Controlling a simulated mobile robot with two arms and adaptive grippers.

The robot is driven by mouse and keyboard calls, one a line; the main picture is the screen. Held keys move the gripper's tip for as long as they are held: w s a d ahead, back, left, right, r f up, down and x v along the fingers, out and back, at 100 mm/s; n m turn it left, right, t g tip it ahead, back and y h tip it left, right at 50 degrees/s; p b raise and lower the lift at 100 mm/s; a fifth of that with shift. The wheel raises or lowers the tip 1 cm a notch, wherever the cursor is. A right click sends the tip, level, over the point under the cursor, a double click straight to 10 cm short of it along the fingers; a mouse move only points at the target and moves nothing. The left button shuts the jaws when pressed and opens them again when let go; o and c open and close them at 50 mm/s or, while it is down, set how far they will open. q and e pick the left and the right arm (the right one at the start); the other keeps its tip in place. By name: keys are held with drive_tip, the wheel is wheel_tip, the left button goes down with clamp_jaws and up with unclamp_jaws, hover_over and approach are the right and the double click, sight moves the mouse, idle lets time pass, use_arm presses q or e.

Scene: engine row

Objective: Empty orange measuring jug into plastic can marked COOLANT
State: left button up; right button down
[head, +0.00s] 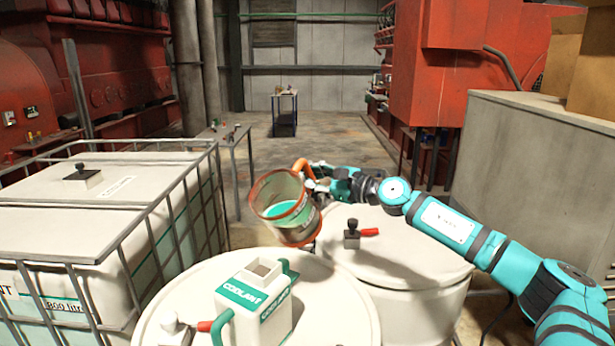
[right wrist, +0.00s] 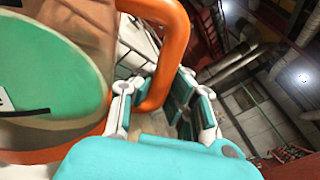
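The orange-rimmed measuring jug (head: 286,207) is see-through and holds teal liquid. It is in the air over the drums, beyond the can and a little to its right. It is tilted, with its mouth towards me. My right gripper (head: 318,173) is shut on its orange handle, which also shows between the fingers in the right wrist view (right wrist: 162,60). The white plastic can marked COOLANT (head: 258,305) stands upright on the near drum lid, with an open square mouth on top. The jug is apart from the can, and no liquid stream shows. My left gripper is out of view.
The near drum (head: 330,300) has a white lid. A second drum (head: 410,240) behind it has a black knob and red lever (head: 355,234). A caged white tank (head: 75,235) stands left, a grey cabinet (head: 545,150) right. Open floor lies beyond.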

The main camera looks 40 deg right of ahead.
sight(303, 163)
drive_tip(key=shift+s+a+r+n+p, duration=0.1)
drive_tip(key=shift+a+r+n+p, duration=0.1)
drive_tip(key=shift+r+n, duration=0.4)
drive_tip(key=shift+s+a+r+n+p, duration=0.1)
drive_tip(key=shift+a+r+n, duration=0.1)
drive_tip(key=shift+r+n, duration=0.4)
idle(1.5)
drive_tip(key=shift+s+a+r+n, duration=0.15)
drive_tip(key=shift+a+r+n, duration=0.4)
drive_tip(key=shift+n, duration=0.35)
idle(1.1)
drive_tip(key=shift+s+a+r+n+p, duration=0.2)
drive_tip(key=shift+a+r+n+p, duration=0.15)
drive_tip(key=shift+a+n+p, duration=0.25)
idle(1.1)
drive_tip(key=shift+s+a+r+n+p, duration=0.25)
drive_tip(key=shift+a+n+p, duration=0.3)
drive_tip(key=shift+n, duration=0.25)
idle(0.8)
